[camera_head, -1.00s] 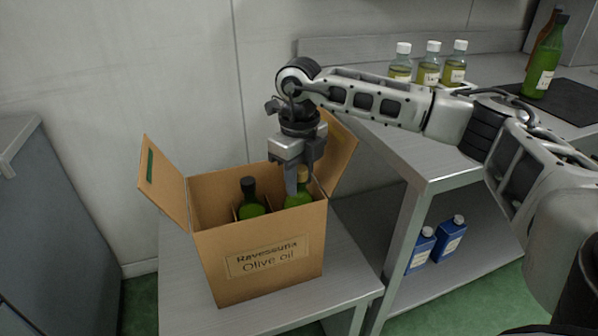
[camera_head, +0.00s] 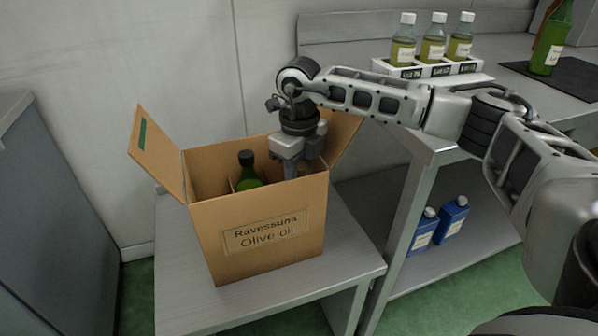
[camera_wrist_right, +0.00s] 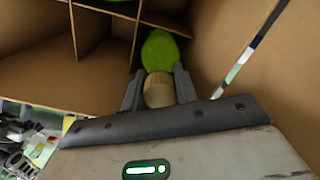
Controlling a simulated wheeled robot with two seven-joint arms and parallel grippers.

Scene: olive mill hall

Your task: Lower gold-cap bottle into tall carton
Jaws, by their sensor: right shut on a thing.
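The tall carton (camera_head: 262,240), labelled Ravessuna Olive oil, stands open on a low metal table. My right gripper (camera_head: 296,175) reaches down into its right side. In the right wrist view, the gripper (camera_wrist_right: 159,92) is shut on the gold cap of the gold-cap bottle (camera_wrist_right: 158,50). The bottle's green shoulder shows beyond the cap, inside a compartment beside cardboard dividers (camera_wrist_right: 107,10). Its lower part is hidden. A dark-capped green bottle (camera_head: 247,172) stands in the carton to the left. My left gripper is not in view.
Carton flaps stand open at left (camera_head: 157,150) and right (camera_head: 342,140), the right one close to my gripper. A bench at right holds a white rack (camera_head: 440,70) of small bottles and a green bottle (camera_head: 549,45). Blue containers (camera_head: 452,220) stand on its lower shelf.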

